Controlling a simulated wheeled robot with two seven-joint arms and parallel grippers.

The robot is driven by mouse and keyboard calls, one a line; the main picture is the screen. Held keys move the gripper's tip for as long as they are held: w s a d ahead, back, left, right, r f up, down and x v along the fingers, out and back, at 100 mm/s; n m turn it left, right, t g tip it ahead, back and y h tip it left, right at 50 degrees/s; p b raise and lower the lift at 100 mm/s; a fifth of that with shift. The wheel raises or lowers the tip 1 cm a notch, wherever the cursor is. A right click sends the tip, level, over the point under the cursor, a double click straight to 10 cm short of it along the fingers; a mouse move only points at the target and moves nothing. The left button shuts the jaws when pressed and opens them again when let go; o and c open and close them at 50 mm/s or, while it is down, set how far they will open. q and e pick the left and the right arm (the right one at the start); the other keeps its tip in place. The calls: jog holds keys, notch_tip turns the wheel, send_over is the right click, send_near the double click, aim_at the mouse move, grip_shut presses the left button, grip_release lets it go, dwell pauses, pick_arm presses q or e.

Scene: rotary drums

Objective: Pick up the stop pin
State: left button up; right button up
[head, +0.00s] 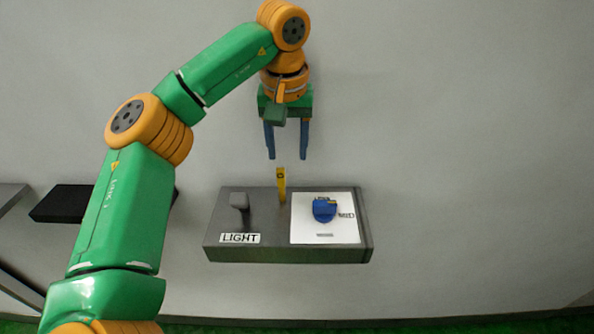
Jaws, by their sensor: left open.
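The stop pin looks to be the slim yellow upright piece (281,186) at the back middle of a grey console. My left gripper (286,157) points down above it, its two blue fingers apart and empty. The yellow piece's top is just below the fingertips in the picture, with a gap between; how far apart they are in depth I cannot tell. My right gripper is not in view.
The grey console (270,256) carries a grey lever (240,204) beside a LIGHT label (240,238). A white panel (338,234) with a blue knob (324,209) is at its right. A black slab (62,204) lies at the left, partly behind my arm.

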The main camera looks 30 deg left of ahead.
aim_at(280, 170)
pick_arm(q)
jog(key=s+f, duration=0.2)
jog(key=f, duration=0.1)
jog(key=shift+s+a, duration=0.15)
jog(key=shift+a, duration=0.2)
jog(key=f, duration=0.2)
jog(key=shift+w+a+f+p, duration=0.3)
jog(key=shift+a+f, duration=0.05)
jog(key=shift+w+d+f, duration=0.1)
jog(key=shift+w+f, duration=0.05)
jog(key=shift+w, duration=0.1)
jog(key=shift+w+d, duration=0.1)
jog(key=shift+d, duration=0.05)
jog(key=shift+s+d, duration=0.1)
jog(key=shift+s, duration=0.1)
jog(key=c, duration=0.6)
grip_shut()
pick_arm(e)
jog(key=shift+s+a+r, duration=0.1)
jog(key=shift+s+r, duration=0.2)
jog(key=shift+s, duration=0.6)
